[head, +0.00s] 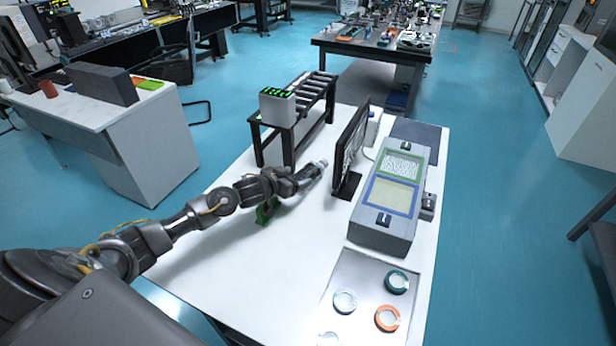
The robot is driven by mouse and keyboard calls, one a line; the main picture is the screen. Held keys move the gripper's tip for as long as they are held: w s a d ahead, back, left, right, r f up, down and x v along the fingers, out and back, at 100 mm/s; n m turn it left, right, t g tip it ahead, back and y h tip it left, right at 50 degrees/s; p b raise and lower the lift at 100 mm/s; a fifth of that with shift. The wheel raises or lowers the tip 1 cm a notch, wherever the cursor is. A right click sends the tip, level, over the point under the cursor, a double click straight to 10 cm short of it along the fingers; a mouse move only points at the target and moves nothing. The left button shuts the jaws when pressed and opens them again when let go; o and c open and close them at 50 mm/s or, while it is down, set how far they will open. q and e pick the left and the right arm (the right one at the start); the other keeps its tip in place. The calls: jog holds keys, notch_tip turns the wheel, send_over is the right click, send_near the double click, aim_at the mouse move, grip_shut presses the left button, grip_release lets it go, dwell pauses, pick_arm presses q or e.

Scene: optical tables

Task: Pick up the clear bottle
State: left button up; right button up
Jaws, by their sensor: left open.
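My left arm reaches across the white table from the left. My left gripper (308,172) is at the table's middle, with its fingers pointing right and away, towards the monitor. A small pale, clear-looking object (322,163), which looks like the clear bottle, shows right at its fingertips. The fingers hide part of it. The gripper is open; I cannot tell whether the fingers touch it. My right gripper is not in view.
A black monitor (351,145) stands just right of the gripper. A grey device with two panels (383,236) is further right. A green object (266,211) sits below my wrist. Tape rolls lie in front.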

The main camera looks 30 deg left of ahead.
aim_at(304, 173)
pick_arm(q)
jog(key=shift+w+d+f, duration=0.1)
jog(key=shift+w, duration=0.35)
jog(key=x, duration=0.5)
jog(key=shift+f+p, duration=0.15)
jog(key=shift+p, duration=0.2)
jog(key=shift+c, duration=1)
jog(key=c, duration=0.9)
jog(key=shift+c, duration=0.2)
